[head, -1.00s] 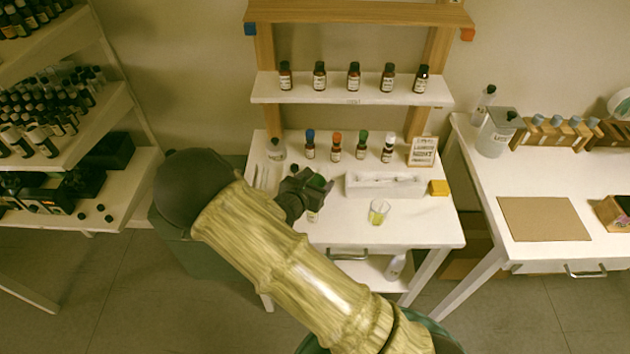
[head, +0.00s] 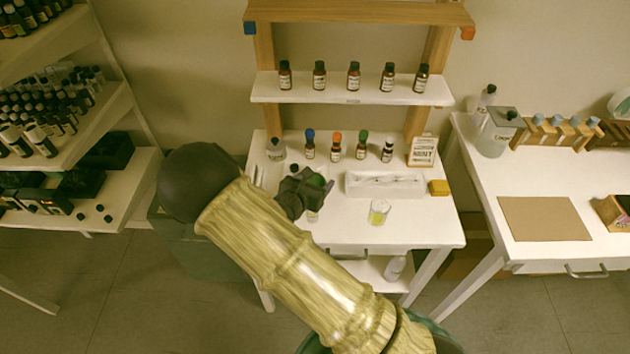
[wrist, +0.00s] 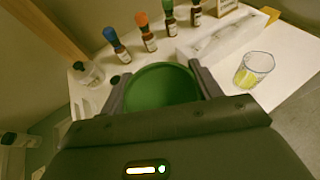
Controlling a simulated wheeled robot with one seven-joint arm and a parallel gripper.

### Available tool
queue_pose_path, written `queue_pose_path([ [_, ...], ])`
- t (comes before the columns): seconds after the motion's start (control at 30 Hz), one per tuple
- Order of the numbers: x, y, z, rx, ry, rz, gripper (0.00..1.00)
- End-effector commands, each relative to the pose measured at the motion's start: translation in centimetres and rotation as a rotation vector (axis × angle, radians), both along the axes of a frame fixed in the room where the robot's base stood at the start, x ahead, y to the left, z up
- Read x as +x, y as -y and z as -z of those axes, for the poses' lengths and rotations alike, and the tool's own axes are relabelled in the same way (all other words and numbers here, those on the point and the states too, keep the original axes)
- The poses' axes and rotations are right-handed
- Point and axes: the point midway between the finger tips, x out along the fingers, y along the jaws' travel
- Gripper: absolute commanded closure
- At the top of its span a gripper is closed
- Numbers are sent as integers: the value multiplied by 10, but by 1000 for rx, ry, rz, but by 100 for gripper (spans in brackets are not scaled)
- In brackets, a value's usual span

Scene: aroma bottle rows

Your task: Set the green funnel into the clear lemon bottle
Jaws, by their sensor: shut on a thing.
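My gripper (head: 316,187) is shut on the green funnel (wrist: 162,86), whose wide round mouth faces up between the two fingers in the wrist view.
A glass beaker (head: 379,212) with yellow liquid stands to the right. The table's front right is free.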

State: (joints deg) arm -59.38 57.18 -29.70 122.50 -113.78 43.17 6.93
Motion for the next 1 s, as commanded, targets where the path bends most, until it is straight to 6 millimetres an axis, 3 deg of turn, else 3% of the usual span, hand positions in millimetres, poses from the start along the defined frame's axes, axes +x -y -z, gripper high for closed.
queue_pose_path([
  [1.0, 0, 0, 20, 0, 0, 0, 58],
])
